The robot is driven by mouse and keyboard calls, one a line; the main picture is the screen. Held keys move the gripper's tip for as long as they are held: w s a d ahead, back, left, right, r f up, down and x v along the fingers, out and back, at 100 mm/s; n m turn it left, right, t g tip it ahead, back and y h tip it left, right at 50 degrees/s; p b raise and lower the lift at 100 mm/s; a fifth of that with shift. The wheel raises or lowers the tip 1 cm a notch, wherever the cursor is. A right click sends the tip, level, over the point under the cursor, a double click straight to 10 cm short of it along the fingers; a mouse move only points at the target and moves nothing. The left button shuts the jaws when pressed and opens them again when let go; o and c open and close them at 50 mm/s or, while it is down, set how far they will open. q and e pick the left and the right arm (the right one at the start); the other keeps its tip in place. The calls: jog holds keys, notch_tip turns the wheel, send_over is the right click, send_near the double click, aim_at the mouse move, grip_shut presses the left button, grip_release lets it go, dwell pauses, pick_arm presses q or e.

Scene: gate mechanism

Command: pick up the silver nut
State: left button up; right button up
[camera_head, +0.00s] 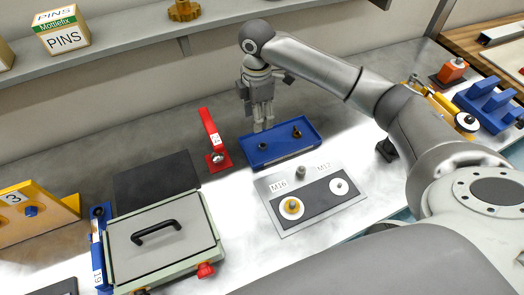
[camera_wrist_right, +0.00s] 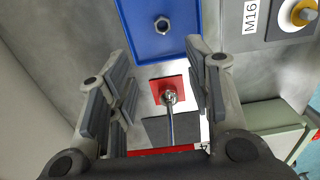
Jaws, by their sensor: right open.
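A silver-grey hex nut (camera_wrist_right: 162,24) lies in the blue tray (camera_wrist_right: 140,38), near the top of the right wrist view. In the head view it appears as a small dark nut (camera_head: 262,146) at the tray's left end. A second, brownish nut (camera_head: 297,132) lies at the right end of the tray (camera_head: 268,160). My right gripper (camera_head: 263,124) points down over the tray's back edge, apart from both nuts. In the wrist view its fingers (camera_wrist_right: 167,95) are spread with nothing between them in their grip. My left gripper is not in view.
A red upright lever (camera_head: 211,132) stands left of the tray; its ball-topped metal rod (camera_wrist_right: 170,97) shows in the wrist view. In front lies a plate (camera_head: 278,222) labelled M16 and M12. A lidded case (camera_head: 165,250) sits front left. A shelf (camera_head: 130,45) runs behind.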

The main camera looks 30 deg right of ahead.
jog(key=f, duration=0.1)
send_over(262, 142)
jog(key=a, duration=0.1)
jog(key=f, duration=0.5)
jog(key=shift+s+a+f+p, duration=0.15)
jog(key=shift+s+f+p, duration=0.1)
jog(key=shift+f+p, duration=0.1)
jog(key=f, duration=0.1)
jog(key=f+p, duration=0.1)
jog(key=f, duration=0.2)
jog(key=shift+s+d, duration=0.35)
jog(key=shift+f+p, duration=0.3)
jog(key=shift+f, duration=0.3)
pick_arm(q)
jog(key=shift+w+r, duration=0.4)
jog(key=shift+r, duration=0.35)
pick_arm(e)
grip_shut()
jog(key=shift+r, duration=0.1)
